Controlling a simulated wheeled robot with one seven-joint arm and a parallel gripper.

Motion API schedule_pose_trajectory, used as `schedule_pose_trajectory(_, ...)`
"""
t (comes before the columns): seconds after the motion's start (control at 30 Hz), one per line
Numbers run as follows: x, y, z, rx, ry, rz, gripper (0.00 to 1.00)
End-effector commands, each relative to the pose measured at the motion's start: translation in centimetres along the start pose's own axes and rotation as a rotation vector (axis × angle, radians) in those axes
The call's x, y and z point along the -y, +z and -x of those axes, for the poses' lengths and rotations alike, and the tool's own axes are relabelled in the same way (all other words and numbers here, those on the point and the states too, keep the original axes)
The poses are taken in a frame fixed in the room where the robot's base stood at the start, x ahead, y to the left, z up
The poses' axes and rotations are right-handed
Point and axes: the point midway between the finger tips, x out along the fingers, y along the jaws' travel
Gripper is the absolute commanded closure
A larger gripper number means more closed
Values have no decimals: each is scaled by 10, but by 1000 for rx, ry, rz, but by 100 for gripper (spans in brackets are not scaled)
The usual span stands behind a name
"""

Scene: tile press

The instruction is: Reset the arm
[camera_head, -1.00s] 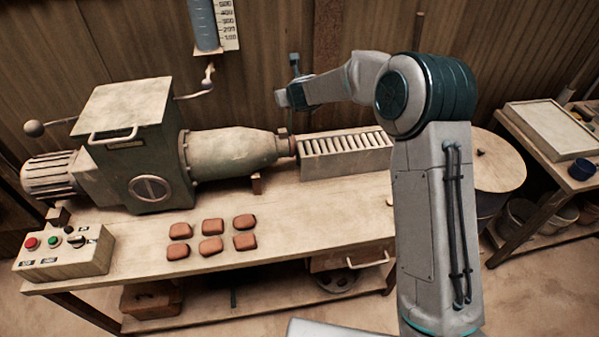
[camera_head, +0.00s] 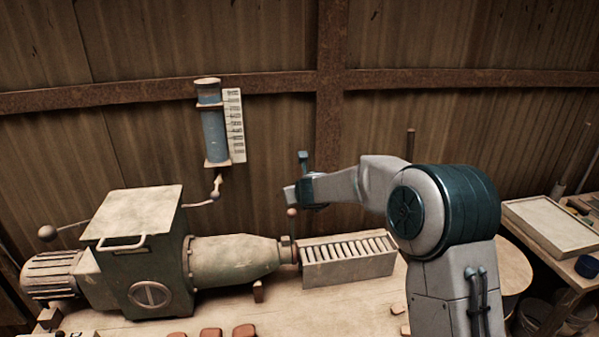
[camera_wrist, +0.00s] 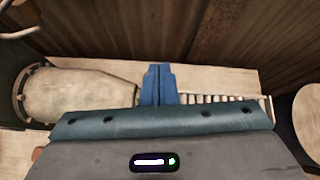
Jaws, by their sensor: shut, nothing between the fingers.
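My arm rises at the right of the head view and bends left across the bench. My gripper (camera_head: 303,156) is at its end, above the bench near the press's outlet and the roller rack, with the wall behind. In the wrist view, its two blue fingers (camera_wrist: 158,84) are together, with nothing between them. The green-grey press (camera_head: 150,262) with its pale cone stands to the left on the bench. The white roller rack (camera_head: 348,262) sits to the right of the cone's outlet.
Red-brown tiles (camera_head: 211,332) lie at the front edge, mostly cut off. A blue gauge tube (camera_head: 214,135) with a scale hangs on the wall, left of my gripper. A round pale top (camera_head: 515,268) and a side table with a tray (camera_head: 552,226) stand right.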

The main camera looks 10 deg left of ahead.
Motion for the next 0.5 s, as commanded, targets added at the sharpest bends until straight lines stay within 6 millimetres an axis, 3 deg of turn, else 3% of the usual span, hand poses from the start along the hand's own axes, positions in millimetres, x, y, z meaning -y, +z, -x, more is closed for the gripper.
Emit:
schedule_pose_trajectory(0.1,3,19,12,0,0,-1,100)
schedule_pose_trajectory(0.5,6,36,21,3,1,4,100)
